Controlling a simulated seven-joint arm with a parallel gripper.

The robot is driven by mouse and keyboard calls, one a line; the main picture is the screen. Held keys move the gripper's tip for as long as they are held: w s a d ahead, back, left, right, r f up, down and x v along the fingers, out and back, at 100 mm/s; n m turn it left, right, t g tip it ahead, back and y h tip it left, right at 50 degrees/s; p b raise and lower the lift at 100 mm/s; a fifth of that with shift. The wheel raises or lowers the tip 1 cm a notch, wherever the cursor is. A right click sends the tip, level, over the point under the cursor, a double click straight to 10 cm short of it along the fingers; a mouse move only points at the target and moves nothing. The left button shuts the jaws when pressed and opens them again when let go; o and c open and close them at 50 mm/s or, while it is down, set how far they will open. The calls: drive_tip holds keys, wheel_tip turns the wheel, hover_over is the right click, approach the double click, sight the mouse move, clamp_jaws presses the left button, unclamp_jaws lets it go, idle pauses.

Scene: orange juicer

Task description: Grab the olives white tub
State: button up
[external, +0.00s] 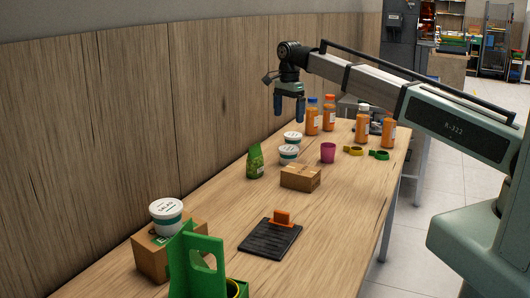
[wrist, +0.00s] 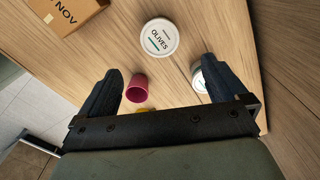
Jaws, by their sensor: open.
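The white olives tub (wrist: 160,37) stands upright on the table, its round lid reading OLIVES in the wrist view. In the external view it appears to be the nearer (external: 288,155) of two white tubs by the wall. My gripper (external: 288,112) is open and empty, pointing down above the table. In the wrist view the olives tub lies just beyond the gap between my fingertips (wrist: 162,70), not between them. A second white tub (external: 292,137) stands close behind it; in the wrist view my right finger partly hides this tub (wrist: 198,78).
A magenta cup (external: 328,152) and a cardboard box (external: 300,177) stand near the tubs, with a green bag (external: 255,161) to their left. Several orange bottles (external: 313,117) stand at the back. Another white tub (external: 166,216) sits on a box in front. The wall borders the table.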

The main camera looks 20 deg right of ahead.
sight(289, 148)
wheel_tip(289, 148, down, 14)
drive_tip(key=m, duration=0.3)
drive_tip(key=shift+d+r+m, duration=0.1)
drive_tip(key=shift+d+m, duration=0.05)
drive_tip(key=shift+m, duration=0.15)
idle(0.6)
drive_tip(key=c, duration=1)
